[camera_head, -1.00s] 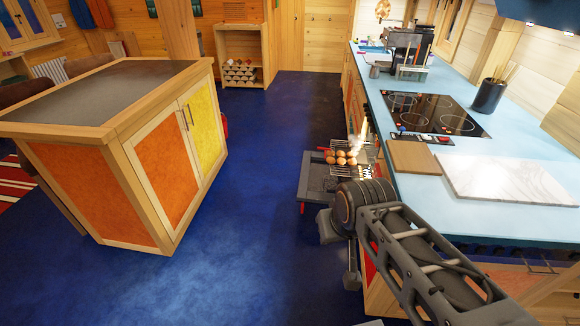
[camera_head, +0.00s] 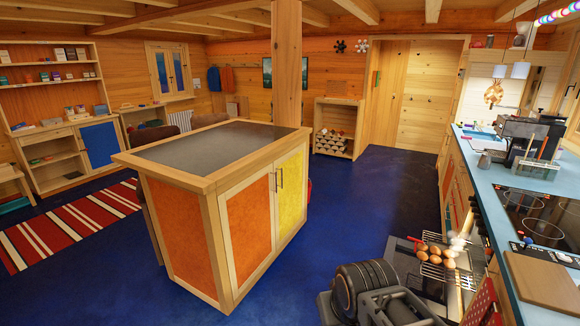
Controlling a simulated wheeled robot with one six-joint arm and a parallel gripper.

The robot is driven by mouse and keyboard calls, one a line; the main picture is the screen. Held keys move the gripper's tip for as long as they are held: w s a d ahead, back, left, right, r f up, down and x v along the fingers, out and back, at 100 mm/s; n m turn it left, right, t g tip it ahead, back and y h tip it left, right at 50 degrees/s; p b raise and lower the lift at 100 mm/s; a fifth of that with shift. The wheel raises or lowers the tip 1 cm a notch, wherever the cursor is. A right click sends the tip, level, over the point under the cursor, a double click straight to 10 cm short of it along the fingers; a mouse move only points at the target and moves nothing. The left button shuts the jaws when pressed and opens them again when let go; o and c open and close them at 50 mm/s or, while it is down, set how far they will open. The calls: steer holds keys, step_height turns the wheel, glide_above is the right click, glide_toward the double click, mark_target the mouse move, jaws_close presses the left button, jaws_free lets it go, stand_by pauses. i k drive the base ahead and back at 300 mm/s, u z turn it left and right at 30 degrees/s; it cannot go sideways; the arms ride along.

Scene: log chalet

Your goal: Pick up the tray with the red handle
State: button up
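Several round brown items (camera_head: 436,252) sit on a wire rack (camera_head: 450,272) at the lower right, beside the counter. Pale steam or smoke rises near them. A dark flat surface (camera_head: 404,262) lies just left of the rack, with a small red piece (camera_head: 413,239) at its far end. I cannot tell whether this red piece is a handle of the tray. My arm's dark joint and link show in front, at the bottom, and cover part of this area. My gripper's fingers do not show.
A wooden island (camera_head: 222,150) with orange and yellow doors stands at the middle. The blue counter (camera_head: 495,195) runs along the right, with a hob (camera_head: 540,215) and brown board (camera_head: 541,281). Blue floor (camera_head: 365,205) is clear between them. A striped rug (camera_head: 72,226) lies left.

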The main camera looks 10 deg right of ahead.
mark_target(453, 256)
steer(key=u, duration=0.05)
steer(key=i, duration=2.75)
steer(key=z, duration=1)
steer(key=i, duration=1.2)
steer(key=z, duration=1.75)
steer(key=i, duration=0.7)
steer(key=z, duration=0.5)
